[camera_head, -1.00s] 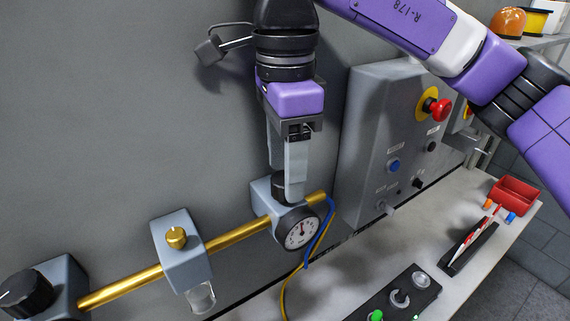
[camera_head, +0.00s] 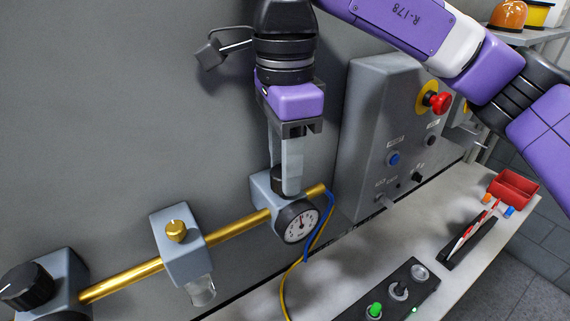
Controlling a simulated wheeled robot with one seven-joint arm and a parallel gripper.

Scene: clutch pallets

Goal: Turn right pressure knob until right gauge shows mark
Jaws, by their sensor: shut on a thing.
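The gauge (camera_head: 300,226) is a round white dial with a black rim on the front of a grey regulator block (camera_head: 262,205). Its needle is visible, but the mark is too small to make out. The dark pressure knob (camera_head: 278,182) sits on top of this block. My gripper (camera_head: 286,187) points straight down from above. Its two pale fingers are shut on the knob and hide much of it.
Blue and yellow hoses (camera_head: 322,232) hang at right. A grey control box (camera_head: 375,140) with a red button (camera_head: 440,103) stands close right. A button strip (camera_head: 399,291) lies on the bench.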

